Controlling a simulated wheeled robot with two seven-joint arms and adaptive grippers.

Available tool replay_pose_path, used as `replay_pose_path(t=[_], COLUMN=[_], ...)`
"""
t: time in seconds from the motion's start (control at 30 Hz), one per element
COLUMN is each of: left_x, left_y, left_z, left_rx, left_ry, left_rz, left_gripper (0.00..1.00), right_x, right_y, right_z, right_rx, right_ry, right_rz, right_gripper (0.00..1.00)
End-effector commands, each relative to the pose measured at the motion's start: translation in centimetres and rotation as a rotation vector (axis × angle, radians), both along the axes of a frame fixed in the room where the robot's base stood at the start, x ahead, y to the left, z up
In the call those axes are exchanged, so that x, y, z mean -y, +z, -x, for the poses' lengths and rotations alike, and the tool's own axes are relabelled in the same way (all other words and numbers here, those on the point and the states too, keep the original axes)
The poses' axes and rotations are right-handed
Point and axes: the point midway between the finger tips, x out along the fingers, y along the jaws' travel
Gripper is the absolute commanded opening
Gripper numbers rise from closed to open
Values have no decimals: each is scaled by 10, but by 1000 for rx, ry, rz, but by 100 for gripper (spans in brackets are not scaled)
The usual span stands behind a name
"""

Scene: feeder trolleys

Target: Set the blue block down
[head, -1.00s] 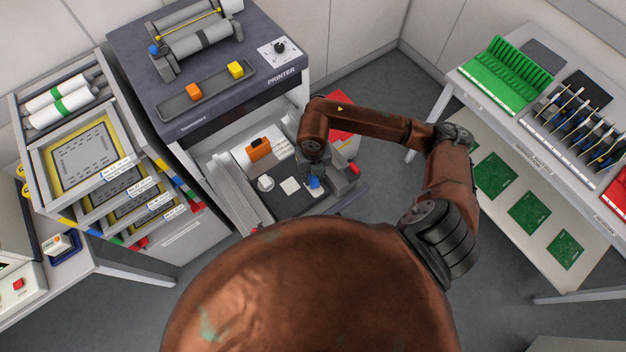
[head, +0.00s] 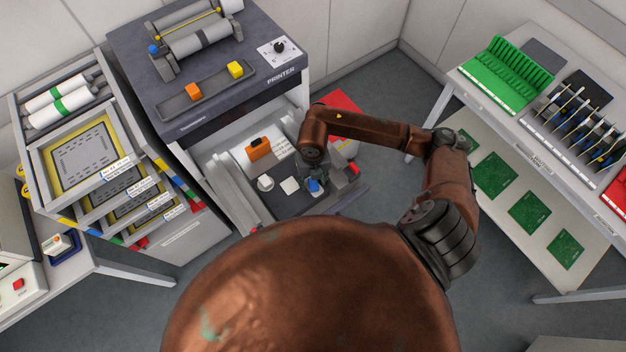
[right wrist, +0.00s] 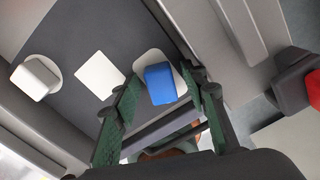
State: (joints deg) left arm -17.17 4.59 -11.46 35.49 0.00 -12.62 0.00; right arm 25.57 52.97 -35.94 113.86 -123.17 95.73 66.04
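The blue block (head: 314,186) is in the open drawer under the printer. My right gripper (head: 316,182) is at the block, pointing down. In the right wrist view its two green-grey fingers (right wrist: 163,82) stand apart on either side of the block, with gaps showing. My left gripper is not in view.
To the left in the drawer are a bare white pad (right wrist: 100,75) and a white block (right wrist: 35,78). An orange block (head: 259,148) sits farther back. A red button (right wrist: 314,88) is beside the drawer wall (right wrist: 240,30). The printer (head: 215,75) stands behind.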

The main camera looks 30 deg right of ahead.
Motion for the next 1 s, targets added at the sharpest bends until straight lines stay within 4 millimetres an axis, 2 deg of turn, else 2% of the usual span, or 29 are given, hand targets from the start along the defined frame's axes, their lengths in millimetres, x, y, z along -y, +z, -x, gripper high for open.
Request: replay_pose_path(t=[0.17, 0.27, 0.7, 0.83, 1.0], left_x=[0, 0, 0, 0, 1], left_y=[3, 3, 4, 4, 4], left_z=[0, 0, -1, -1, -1], left_rx=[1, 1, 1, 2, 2], left_ry=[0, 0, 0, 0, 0], left_rz=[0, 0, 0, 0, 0], left_gripper=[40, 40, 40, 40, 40], right_x=[0, 0, 0, 0, 0], right_y=[6, 18, 104, 118, 123], right_z=[0, -1, -1, -1, 0], right_rx=[1, 4, 3, 2, 0], right_ry=[0, 1, 2, 0, 0], right_rz=[0, 0, 0, 1, 0], right_gripper=[40, 40, 40, 40, 40])
